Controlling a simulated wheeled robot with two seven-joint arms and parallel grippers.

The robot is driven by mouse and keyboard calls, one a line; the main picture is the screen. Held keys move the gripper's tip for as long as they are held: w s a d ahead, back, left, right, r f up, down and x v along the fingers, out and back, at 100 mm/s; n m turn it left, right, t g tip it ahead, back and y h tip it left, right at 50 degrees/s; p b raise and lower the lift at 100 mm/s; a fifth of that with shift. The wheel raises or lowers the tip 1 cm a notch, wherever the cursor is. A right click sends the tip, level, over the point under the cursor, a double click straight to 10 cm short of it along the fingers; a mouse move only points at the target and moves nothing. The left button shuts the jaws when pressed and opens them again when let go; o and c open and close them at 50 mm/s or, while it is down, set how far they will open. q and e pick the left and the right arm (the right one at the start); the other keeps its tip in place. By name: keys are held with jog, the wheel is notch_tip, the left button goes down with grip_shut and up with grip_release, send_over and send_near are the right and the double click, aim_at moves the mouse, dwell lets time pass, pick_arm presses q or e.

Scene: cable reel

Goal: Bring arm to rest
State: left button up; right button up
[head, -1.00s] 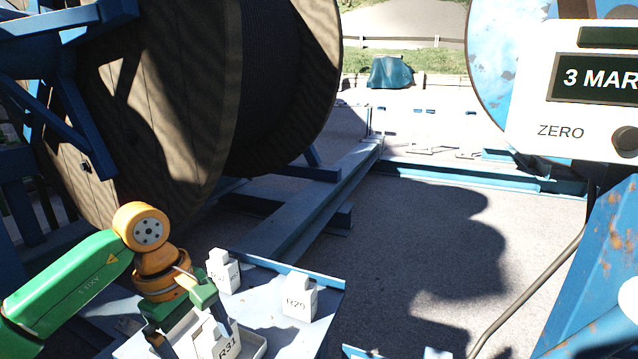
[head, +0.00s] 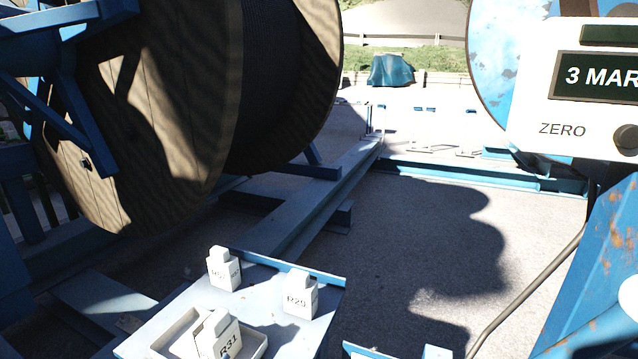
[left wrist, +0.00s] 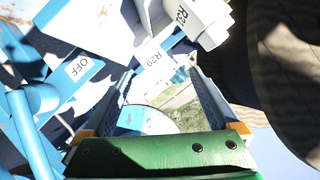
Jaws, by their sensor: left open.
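My left arm and gripper do not show in the head view. In the left wrist view my left gripper (left wrist: 160,84) is open, its two fingers apart with nothing held between them. In the head view a white block marked R31 (head: 226,339) stands in a shallow tray (head: 258,348) on a pale blue table (head: 268,279). A block marked R29 (head: 300,298) and another block with an unclear label (head: 224,272) stand behind it, apart from each other. The R31 block also shows in the left wrist view (left wrist: 208,22), beyond the fingers. My right gripper is not in view.
A large wooden cable reel (head: 170,110) on a blue frame fills the left. A white panel reading "3 MAR" and "ZERO" (head: 540,110) stands at the right above blue steelwork. The grey ground (head: 420,260) between them is open.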

pick_arm(q)
jog(key=s+a+f+n+g, duration=0.25)
jog(key=s+f+g, duration=0.3)
jog(key=s, duration=0.35)
jog(key=s+a+f+n+g, duration=0.1)
jog(key=s+f+n+g, duration=0.3)
jog(key=s+f, duration=0.45)
jog(key=s+f+g+p, duration=0.25)
jog(key=s+f, duration=0.25)
jog(key=f, duration=0.9)
jog(key=s+a+f+p, duration=0.2)
jog(key=s+f, duration=0.5)
jog(key=s, duration=0.4)
jog(key=shift+s+g+y+p, duration=0.25)
jog(key=shift+g+y+p, duration=0.05)
jog(key=shift+y, duration=0.1)
jog(key=shift+d+m, duration=0.15)
jog(key=shift+m, duration=0.1)
